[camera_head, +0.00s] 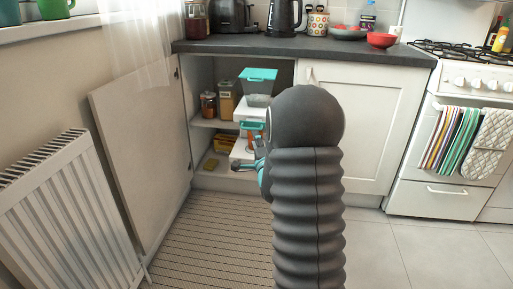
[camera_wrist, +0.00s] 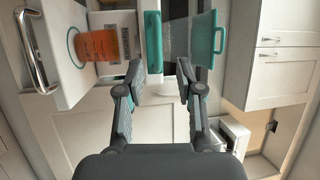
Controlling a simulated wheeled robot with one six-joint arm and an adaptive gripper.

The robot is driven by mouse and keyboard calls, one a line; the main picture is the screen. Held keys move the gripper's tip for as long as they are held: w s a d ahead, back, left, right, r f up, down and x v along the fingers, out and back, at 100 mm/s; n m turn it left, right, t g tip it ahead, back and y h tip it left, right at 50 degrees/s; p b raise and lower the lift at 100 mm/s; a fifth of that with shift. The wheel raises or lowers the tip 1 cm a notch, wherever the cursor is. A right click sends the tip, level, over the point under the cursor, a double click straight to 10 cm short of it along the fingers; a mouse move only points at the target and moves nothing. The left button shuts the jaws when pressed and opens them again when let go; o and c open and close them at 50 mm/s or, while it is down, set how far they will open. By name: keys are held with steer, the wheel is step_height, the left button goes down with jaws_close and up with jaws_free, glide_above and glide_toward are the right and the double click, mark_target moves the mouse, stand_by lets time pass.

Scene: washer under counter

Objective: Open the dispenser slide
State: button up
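The dispenser stands in the open cabinet, with a teal lid (camera_head: 258,75) over a clear hopper (camera_head: 257,98). Its teal slide (camera_wrist: 152,50) shows as a bar in the wrist view, which is turned sideways. An orange cup (camera_wrist: 97,45) stands on the white base (camera_wrist: 65,75) below the slide. My gripper (camera_wrist: 160,66) is open, one finger on each side of the slide's line; I cannot tell whether either finger touches it. In the head view my arm hides much of the gripper and part of the dispenser.
Jars (camera_head: 208,104) and a tall container (camera_head: 226,99) stand left of the dispenser. The cabinet door (camera_head: 140,155) stands open at the left, near a radiator (camera_head: 70,210). A closed door (camera_head: 365,125) is at the right.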

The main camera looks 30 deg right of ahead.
steer(key=shift+v, duration=2.1)
